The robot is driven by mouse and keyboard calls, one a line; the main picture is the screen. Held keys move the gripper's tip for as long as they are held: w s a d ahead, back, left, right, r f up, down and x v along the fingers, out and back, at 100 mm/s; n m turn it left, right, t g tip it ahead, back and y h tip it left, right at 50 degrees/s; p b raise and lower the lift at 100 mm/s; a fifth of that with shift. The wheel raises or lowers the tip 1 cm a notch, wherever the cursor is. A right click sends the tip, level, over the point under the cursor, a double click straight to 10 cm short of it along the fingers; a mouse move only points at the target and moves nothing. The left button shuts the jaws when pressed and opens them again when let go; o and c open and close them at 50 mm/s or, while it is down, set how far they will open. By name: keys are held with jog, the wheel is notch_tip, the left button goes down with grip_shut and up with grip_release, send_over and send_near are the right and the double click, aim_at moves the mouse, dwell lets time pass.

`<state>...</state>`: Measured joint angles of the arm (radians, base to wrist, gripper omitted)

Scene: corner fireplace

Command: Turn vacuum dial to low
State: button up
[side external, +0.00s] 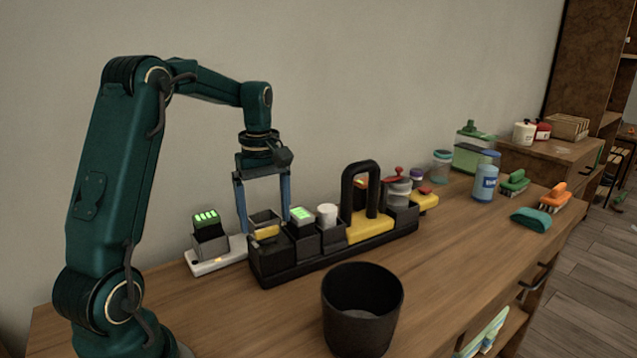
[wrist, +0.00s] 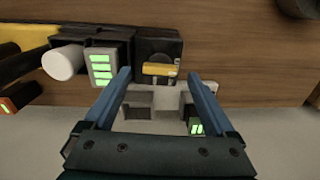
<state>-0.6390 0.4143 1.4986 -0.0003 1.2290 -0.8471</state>
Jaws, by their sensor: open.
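The vacuum dial shows in the wrist view as a yellow bar (wrist: 158,69) on a dark block (wrist: 158,45) with small pale markings too small to read. The bar lies nearly level across that picture. In the side view the yellow part (side external: 266,233) sits at the left end of the long black base (side external: 285,272). My gripper (side external: 264,222) points down over this end with its blue fingers apart. In the wrist view my gripper (wrist: 160,75) has a fingertip on either side of the yellow bar, apart from it. Whether the fingertips are level with the bar is unclear.
A green-lit block (side external: 302,217), a white cylinder (side external: 327,214) and a black-handled yellow part (side external: 360,230) stand to the right on the base. A white strip (side external: 218,262) carries another green-lit block (side external: 208,238) at left. A dark bin (side external: 362,335) stands in front.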

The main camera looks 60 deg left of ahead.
jog(key=shift+f, duration=1)
jog(key=c, duration=1.4)
jog(key=shift+m, duration=0.4)
jog(key=m, duration=0.3)
jog(key=shift+m, duration=2.5)
jog(key=o, duration=1.4)
